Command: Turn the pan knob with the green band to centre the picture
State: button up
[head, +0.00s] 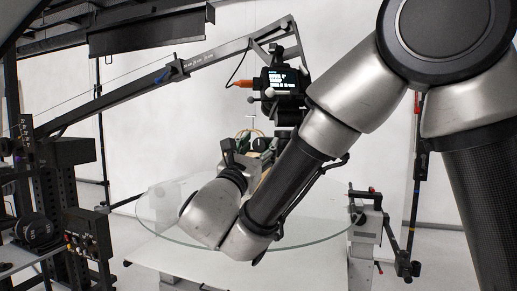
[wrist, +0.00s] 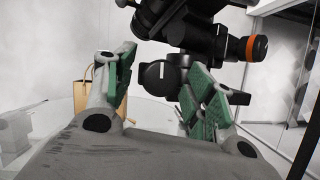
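My gripper (wrist: 160,76) is open, its green-padded fingers spread left and right in the wrist view. A round black knob (wrist: 158,74) with a white mark shows in the gap between the fingers. The fingers look clear of it; how far ahead it lies is hard to judge. I see no green band on the knob. The camera body (wrist: 185,22) is above it, with an orange-ringed black cylinder (wrist: 257,47) to the right. In the head view, my gripper (head: 255,143) is small and partly hidden by my arm, below the camera (head: 284,80) with its lit screen.
A jib arm (head: 140,88) carries the camera from the left. A round glass turntable (head: 165,212) lies below my arm. A tan bag (wrist: 82,95) stands behind the left finger. A crank unit (head: 366,212) is at right, and rack equipment (head: 70,195) at left.

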jog(key=v, duration=1.2)
